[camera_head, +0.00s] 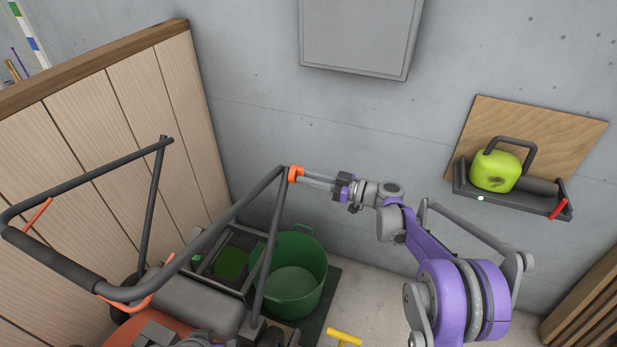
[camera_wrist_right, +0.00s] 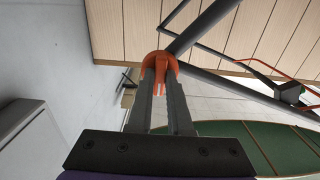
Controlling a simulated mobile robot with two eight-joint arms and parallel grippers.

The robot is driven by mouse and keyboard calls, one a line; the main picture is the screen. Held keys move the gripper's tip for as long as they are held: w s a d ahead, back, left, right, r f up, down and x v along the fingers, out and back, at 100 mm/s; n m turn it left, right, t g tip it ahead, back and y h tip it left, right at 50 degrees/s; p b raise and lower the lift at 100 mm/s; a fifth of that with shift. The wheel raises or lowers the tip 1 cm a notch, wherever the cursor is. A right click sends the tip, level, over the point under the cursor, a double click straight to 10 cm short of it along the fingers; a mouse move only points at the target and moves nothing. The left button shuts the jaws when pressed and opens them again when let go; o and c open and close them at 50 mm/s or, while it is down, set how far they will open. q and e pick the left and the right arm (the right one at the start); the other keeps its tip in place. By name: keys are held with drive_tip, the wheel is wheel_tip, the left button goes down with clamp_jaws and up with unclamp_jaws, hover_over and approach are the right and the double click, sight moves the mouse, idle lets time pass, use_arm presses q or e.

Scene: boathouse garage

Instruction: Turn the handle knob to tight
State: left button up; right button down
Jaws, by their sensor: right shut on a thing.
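The orange handle knob (camera_head: 295,173) sits at the bend of the mower's dark folding handle (camera_head: 225,218), in front of the grey wall. The knob also shows in the right wrist view (camera_wrist_right: 159,62), against the dark handle bar. My right gripper (camera_head: 304,177) reaches it from the right, and its two long grey fingers are shut on the knob. In the wrist view the fingertips (camera_wrist_right: 161,86) lie close together at the knob, with orange showing between them. I cannot tell how far the knob is turned. My left gripper is not in view.
A green tub (camera_head: 290,275) stands below the gripper. A wood-panelled partition (camera_head: 120,130) is at the left. A grey wall box (camera_head: 357,35) hangs above. A wall shelf (camera_head: 515,198) at the right holds a lime-green can (camera_head: 494,171). A yellow handle (camera_head: 343,337) shows at the bottom.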

idle(0.4)
drive_tip(key=c, duration=0.8)
unclamp_jaws()
drive_tip(key=shift+c, duration=0.2)
drive_tip(key=v, duration=1)
drive_tip(key=shift+s+d+b, duration=0.2)
drive_tip(key=shift+d+b, duration=0.15)
drive_tip(key=shift+b, duration=0.1)
